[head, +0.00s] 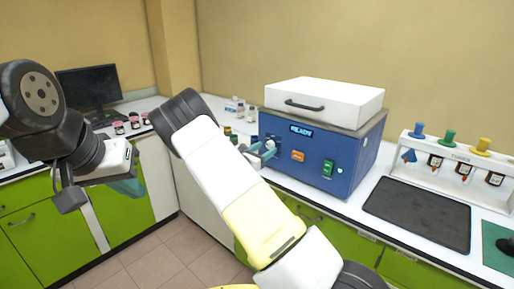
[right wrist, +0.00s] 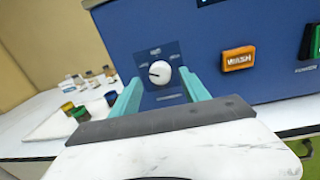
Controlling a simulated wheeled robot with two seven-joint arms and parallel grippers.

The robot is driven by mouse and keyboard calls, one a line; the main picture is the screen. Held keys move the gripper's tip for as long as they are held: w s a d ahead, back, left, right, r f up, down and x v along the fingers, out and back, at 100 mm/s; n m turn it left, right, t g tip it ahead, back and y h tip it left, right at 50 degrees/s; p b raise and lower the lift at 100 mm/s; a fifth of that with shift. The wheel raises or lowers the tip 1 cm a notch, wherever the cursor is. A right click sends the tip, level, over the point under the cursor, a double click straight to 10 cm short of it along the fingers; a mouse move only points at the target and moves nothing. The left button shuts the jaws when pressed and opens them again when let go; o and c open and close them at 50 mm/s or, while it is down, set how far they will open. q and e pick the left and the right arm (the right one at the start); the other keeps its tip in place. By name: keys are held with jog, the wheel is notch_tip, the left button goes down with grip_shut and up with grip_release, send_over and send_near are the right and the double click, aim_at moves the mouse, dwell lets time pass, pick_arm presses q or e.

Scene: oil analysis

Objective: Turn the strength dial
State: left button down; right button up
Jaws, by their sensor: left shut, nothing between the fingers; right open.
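The strength dial (right wrist: 160,73) is a white round knob with a dark pointer mark on a dark panel, on the front of the blue machine (head: 322,157). The pointer faces left in the right wrist view. My right gripper (right wrist: 161,88) is open with teal fingers, one on each side of the dial as seen there. Whether the fingers touch it I cannot tell. In the head view the right gripper (head: 262,154) is at the machine's left front, and the dial shows partly behind it. My left gripper (head: 132,187) is shut and empty over the green cabinets at left.
The machine has a white lid, a lit READY display (head: 301,130), an orange WASH button (right wrist: 238,59) and a green switch (head: 328,168). Small bottles and jars (right wrist: 92,80) stand left of it. A dark mat (head: 418,213) and a white rack (head: 458,166) are at right.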

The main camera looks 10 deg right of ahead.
jog(key=shift+x, duration=1.1)
jog(key=shift+c, duration=0.4)
grip_shut()
